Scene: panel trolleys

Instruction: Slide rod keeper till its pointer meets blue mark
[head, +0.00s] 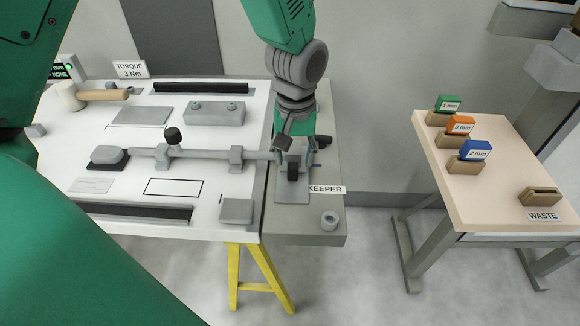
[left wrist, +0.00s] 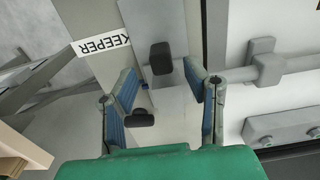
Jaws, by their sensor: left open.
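The rod keeper (head: 285,190) is on the grey side panel beside the KEEPER label (head: 327,189). In the left wrist view, a pale grey plate and block (left wrist: 178,105) with dark knobs (left wrist: 160,57) lie between the fingers. My left gripper (head: 295,160) points down over the keeper, open, with its blue-padded fingers (left wrist: 163,100) on either side of it; contact cannot be told. The grey rod (head: 205,157) runs through brackets towards the keeper. The gripper covers much of the keeper. My right gripper is not in view.
The white bench top (head: 140,215) holds a mallet (head: 100,95), dark rails (head: 200,88) and grey blocks (head: 213,112). A grey nut (head: 329,220) sits at the side panel's front. A separate table (head: 490,190) at right carries coloured boxes (head: 475,150). Floor is clear between.

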